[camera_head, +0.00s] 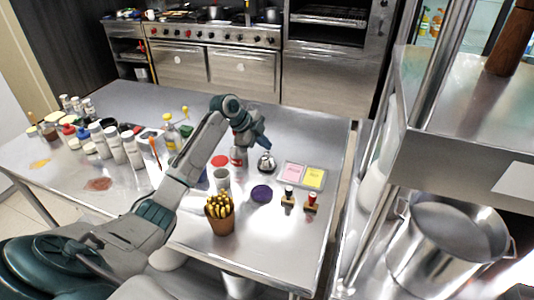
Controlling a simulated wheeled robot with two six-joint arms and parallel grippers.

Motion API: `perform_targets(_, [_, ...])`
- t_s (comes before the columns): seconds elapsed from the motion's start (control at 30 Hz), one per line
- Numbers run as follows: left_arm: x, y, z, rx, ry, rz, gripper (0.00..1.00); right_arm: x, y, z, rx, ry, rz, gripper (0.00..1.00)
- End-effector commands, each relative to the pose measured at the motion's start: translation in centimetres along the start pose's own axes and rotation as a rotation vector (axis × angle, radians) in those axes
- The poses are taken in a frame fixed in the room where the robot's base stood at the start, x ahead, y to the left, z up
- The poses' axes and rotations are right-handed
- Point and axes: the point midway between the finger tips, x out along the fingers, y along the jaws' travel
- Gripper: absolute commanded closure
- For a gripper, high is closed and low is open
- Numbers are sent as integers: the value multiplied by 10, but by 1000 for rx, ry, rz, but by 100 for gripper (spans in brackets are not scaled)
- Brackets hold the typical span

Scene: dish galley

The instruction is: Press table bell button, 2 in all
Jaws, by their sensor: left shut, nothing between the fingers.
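A silver dome-shaped table bell (267,163) with a dark base stands on the steel table (305,135), right of the table's middle. My left arm reaches in from the lower left, across the table. My left gripper (264,145) is shut and empty, pointing down just above the bell's top. Whether its tips touch the button is too small to tell, and they partly hide the top. My right gripper is not in view.
A pink and yellow pad tray (304,176), two small stamps (310,203), a purple disc (261,194) and a brown pot of yellow sticks (220,214) stand near the bell. Several bottles (114,145) crowd the left. A steel shelf (465,135) stands right.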

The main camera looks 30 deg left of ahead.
Motion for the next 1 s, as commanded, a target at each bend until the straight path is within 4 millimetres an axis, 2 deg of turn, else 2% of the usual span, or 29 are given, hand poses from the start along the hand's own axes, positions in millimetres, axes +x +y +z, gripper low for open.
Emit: perform_targets(1.0, [10,5,5,0,0,0,100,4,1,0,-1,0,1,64])
